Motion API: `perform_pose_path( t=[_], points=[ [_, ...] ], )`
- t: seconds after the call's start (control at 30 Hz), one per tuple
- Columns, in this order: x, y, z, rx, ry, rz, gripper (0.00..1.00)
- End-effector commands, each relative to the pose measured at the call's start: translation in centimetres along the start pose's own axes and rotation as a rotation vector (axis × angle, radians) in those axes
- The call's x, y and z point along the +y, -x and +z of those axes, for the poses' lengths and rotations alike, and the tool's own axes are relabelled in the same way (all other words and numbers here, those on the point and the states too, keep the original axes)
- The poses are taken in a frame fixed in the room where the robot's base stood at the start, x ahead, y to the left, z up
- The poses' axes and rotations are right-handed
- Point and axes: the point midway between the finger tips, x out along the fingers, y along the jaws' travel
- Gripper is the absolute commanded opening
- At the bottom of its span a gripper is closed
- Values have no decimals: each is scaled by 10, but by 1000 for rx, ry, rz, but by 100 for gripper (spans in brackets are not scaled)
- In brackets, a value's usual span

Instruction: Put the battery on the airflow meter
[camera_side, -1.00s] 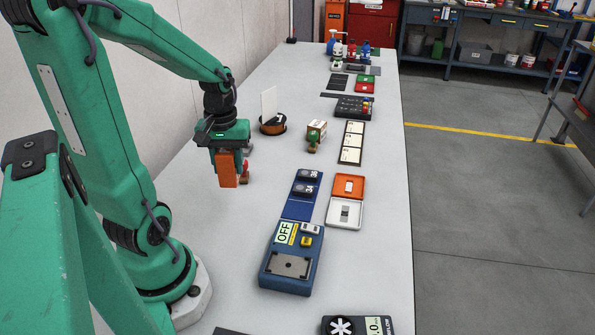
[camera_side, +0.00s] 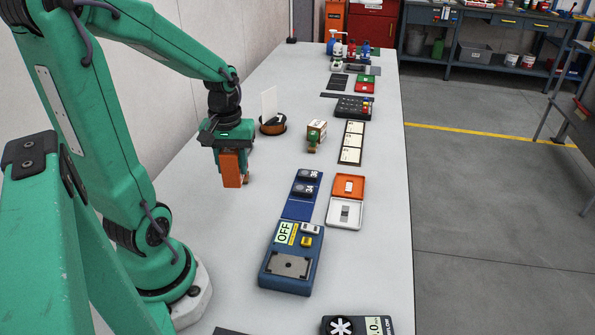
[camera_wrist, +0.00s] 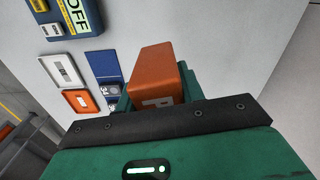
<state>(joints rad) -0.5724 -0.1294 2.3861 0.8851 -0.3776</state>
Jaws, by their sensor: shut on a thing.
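My gripper (camera_side: 232,168) is shut on an orange block (camera_side: 231,171) and holds it upright above the left part of the table. In the wrist view the block (camera_wrist: 158,75) sits between the green jaws, with a white letter like a P on its face. I cannot tell for sure that this block is the battery. A dark device with a white fan symbol and a light display (camera_side: 376,327), which looks like the airflow meter, is cut off by the bottom edge of the side view. It is well away from my gripper, at lower right.
A blue device reading OFF (camera_side: 302,260) lies between my gripper and the fan device. Beyond it are a blue tray with two black pieces, an orange tray (camera_side: 358,187) and a white tray (camera_side: 332,215). A small box (camera_side: 317,128) stands behind.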

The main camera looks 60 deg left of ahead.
Motion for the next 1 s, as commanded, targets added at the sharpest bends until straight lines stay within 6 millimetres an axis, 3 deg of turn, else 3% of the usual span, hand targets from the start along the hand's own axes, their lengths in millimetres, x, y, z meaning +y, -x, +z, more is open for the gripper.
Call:
perform_pose_path(
  t=[0.47, 1.0],
  points=[
    [63, 6, 22, 2, -144, 1, 5],
    [141, 13, 81, 1, -338, 1, 5]
  ],
)
